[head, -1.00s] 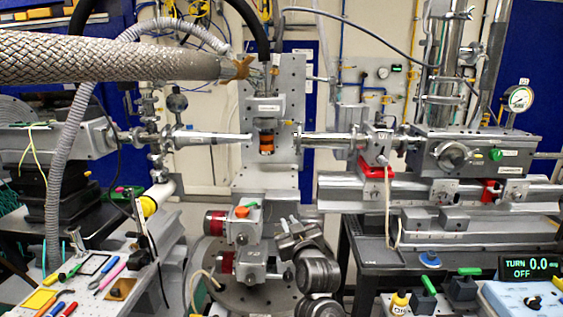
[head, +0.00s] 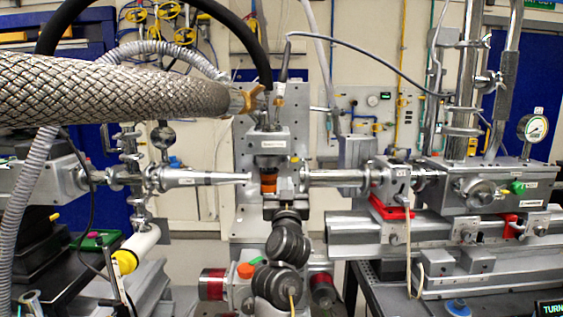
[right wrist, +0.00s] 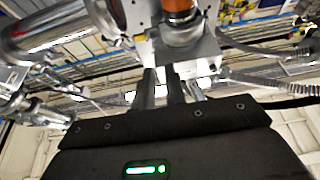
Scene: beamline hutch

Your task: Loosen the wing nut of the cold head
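The cold head, a grey block with an orange-brown cylinder (head: 268,181) below it, stands upright on the post at the centre of the head view. A brass-coloured, winged piece (head: 247,100) sits by the braided hose's end above it. It may be the wing nut, but it is too small to be sure. My right gripper (head: 272,207) is just below the cylinder in the head view, mostly hidden behind my arm. In the right wrist view its two dark fingers (right wrist: 161,88) are apart with nothing seen between them, below the orange cylinder (right wrist: 178,8). My left gripper is out of view.
The thick braided hose (head: 130,90) crosses the upper left. Steel beam pipes (head: 208,178) (head: 335,178) flank the cold head left and right. A black cable loops above it. A rail bench (head: 350,234) fills the right. A display's edge (head: 552,309) shows at lower right.

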